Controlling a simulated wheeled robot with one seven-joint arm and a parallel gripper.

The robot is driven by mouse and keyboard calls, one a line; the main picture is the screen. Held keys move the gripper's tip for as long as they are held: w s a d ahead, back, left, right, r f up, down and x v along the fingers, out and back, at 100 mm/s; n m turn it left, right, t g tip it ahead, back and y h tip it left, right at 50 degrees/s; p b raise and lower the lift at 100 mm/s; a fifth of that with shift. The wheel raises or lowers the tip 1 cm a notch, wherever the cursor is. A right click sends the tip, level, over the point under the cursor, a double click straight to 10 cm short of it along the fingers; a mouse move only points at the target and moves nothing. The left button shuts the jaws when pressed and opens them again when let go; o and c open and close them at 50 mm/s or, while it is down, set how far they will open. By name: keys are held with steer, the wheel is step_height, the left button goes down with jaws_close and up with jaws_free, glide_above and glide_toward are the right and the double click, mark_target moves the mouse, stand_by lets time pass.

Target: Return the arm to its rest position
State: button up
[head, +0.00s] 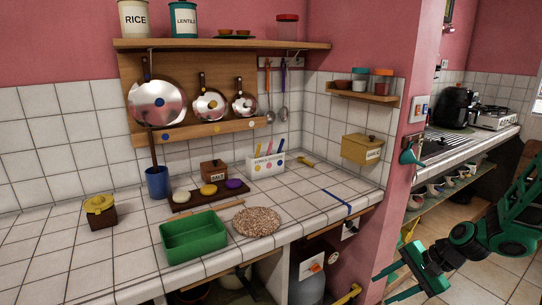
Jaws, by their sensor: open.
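My gripper (384,287) is at the lower right of the head view, on the green and black arm that enters from the right edge. Its two fingers point left and are apart, with nothing seen between them. It is in front of the pink wall end, to the right of the tiled counter (310,205) and apart from it. The rest of my arm runs up to the right edge and is cut off there.
Three pans, the largest (157,104) at left, hang on the wooden rack (190,132). A green tray (193,237), a round speckled mat (257,221) and a blue cup (158,182) stand on the counter. Open floor (480,285) lies at lower right.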

steer(key=s+d+r+n+g+h, duration=0.1)
steer(key=s+d+r+n+h, duration=0.1)
steer(key=s+r, duration=0.3)
steer(key=s+d+r+n+g+h, duration=0.1)
steer(key=s+r, duration=0.5)
steer(key=s, duration=0.6)
steer(key=s+d+r+n+g+h, duration=0.1)
steer(key=s+d+r+n+h, duration=0.1)
steer(key=s+d+r, duration=0.3)
steer(key=s+h, duration=0.1)
steer(key=s, duration=0.3)
steer(key=shift+d+r+n, duration=0.15)
steer(key=shift+n, duration=0.25)
